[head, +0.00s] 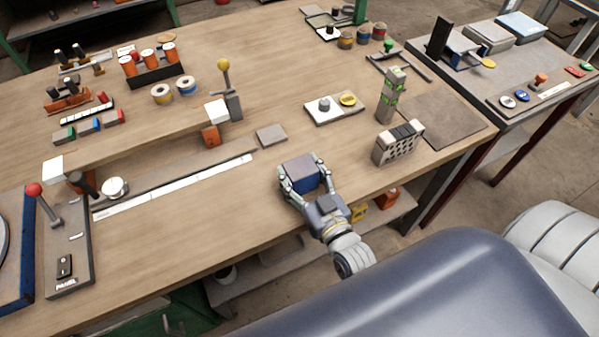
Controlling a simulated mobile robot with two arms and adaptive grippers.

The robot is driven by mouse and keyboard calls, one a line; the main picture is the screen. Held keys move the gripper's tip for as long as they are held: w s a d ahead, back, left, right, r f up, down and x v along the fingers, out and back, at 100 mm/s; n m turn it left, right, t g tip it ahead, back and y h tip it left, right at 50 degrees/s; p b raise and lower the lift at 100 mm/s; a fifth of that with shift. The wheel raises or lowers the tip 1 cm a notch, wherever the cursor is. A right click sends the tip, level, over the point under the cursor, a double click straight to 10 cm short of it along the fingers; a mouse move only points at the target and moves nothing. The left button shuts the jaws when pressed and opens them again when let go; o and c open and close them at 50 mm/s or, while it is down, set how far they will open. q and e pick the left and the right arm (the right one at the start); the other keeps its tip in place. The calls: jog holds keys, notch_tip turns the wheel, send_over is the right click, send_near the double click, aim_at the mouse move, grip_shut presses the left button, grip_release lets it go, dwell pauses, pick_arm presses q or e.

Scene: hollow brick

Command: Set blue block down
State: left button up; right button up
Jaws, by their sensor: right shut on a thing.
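The blue block (309,182), with a duller brownish top, is between the fingers of my right gripper (303,175), near the front edge of the wooden workbench (185,235). The right gripper is shut on it, one finger along each side. The block looks level and is at or just above the bench top; I cannot tell whether it touches. My left gripper is not in view.
A grey hollow brick (398,143) stands to the right, in front of a green-marked post (391,95). A flat grey plate (271,134) lies just behind the block. A long white strip (175,187) lies to the left. Bare bench lies left of my gripper.

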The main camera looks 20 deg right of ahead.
jog(key=shift+s+r, duration=0.1)
jog(key=o, duration=1.3)
jog(key=shift+f, duration=0.2)
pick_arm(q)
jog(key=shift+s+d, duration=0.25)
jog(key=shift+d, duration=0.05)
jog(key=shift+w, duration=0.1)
